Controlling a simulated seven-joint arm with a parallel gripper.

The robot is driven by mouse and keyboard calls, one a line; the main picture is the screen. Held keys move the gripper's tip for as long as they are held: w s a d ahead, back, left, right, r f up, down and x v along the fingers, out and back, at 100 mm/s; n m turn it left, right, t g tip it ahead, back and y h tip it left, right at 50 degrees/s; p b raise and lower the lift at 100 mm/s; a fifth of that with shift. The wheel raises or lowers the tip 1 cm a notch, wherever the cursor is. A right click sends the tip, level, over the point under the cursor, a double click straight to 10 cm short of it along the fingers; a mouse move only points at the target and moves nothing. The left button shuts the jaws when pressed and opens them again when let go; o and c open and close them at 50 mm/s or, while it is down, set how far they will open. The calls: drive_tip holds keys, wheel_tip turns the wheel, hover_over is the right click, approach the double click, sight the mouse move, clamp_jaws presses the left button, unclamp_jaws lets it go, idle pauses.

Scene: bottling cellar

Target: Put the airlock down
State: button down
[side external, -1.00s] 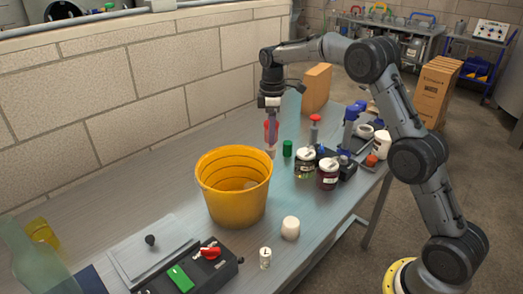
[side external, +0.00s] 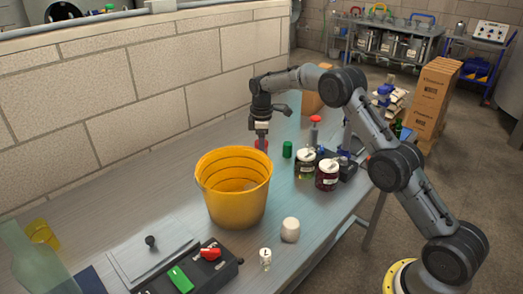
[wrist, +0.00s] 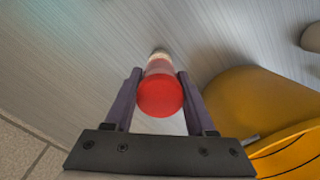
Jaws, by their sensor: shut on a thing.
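The airlock (wrist: 160,95) has a red cap and a paler lower part. It sits between the two fingers of my gripper (wrist: 160,73), which is shut on it. In the side view the red of the airlock (side external: 262,145) shows below my gripper (side external: 261,139), just behind the yellow bucket's far rim. The bucket hides its lower end there. In the wrist view the airlock points down at the metal table, its lower end close to the surface. I cannot tell whether it touches.
The yellow bucket (side external: 236,205) stands very close, on the right in the wrist view. A green cap (side external: 287,149) and lidded jars (side external: 327,175) stand to the right in the side view. A white stopper-like piece (side external: 290,230) stands in front. Bare table (side external: 150,185) lies left of the bucket.

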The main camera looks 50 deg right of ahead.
drive_tip(key=shift+f, duration=0.1)
drive_tip(key=shift+c, duration=1.2)
unclamp_jaws()
